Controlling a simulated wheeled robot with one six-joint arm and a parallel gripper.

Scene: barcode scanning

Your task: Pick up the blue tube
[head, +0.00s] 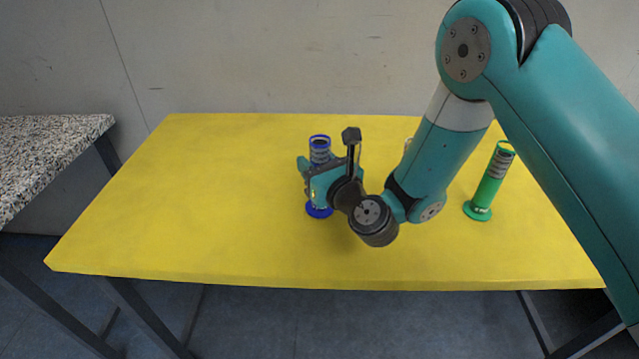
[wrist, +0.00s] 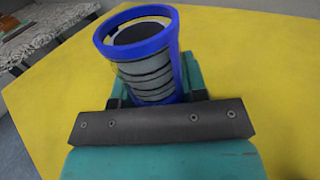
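The blue tube (head: 320,147) stands upright on the yellow table, with its blue rim at the top and its blue foot on the table. My gripper (head: 320,180) is around its middle, coming from the right, and hides part of it. In the wrist view the tube (wrist: 148,70) sits between the teal fingers (wrist: 157,88), which appear to press against both of its sides. Its rim and grey ribbed upper part rise above the fingers.
A green tube (head: 489,182) stands on the right of the yellow table (head: 200,220), beyond my arm. A pale object (head: 407,145) is mostly hidden behind my arm. A speckled counter (head: 45,150) is at the left. The table's left half is clear.

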